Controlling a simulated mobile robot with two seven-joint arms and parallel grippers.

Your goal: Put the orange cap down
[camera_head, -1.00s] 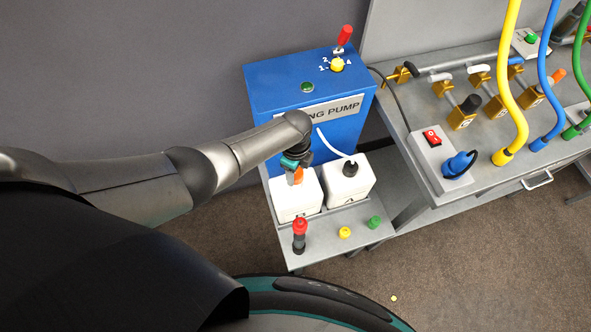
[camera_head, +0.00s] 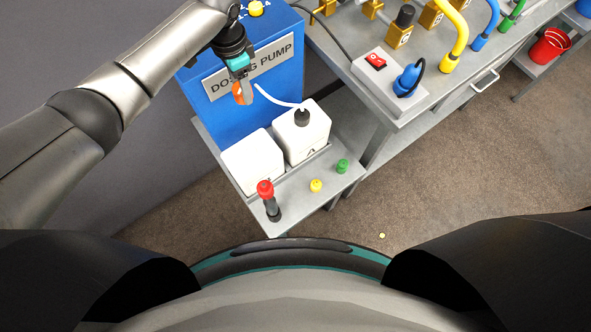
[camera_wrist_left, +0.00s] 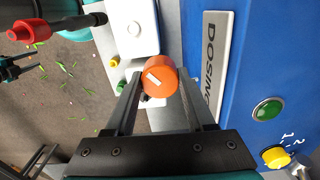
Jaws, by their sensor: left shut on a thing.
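My left gripper (camera_head: 242,92) is shut on the orange cap (camera_head: 238,97) and holds it in the air in front of the blue dosing pump (camera_head: 262,75). In the left wrist view the orange cap (camera_wrist_left: 158,76), with a pale bar mark, sits between the fingertips (camera_wrist_left: 155,90). The left white canister (camera_head: 251,160) stands on the grey shelf (camera_head: 288,196) below and shows no cap on its visible top. The right canister (camera_head: 309,140) has a black cap with a white tube.
A red-topped black tool (camera_head: 268,200) stands at the shelf's front. A yellow cap (camera_head: 316,185) and a green cap (camera_head: 342,166) are to its right, with bare shelf between them. A grey bench (camera_head: 437,100) with hoses and a red switch (camera_head: 376,62) stands at right.

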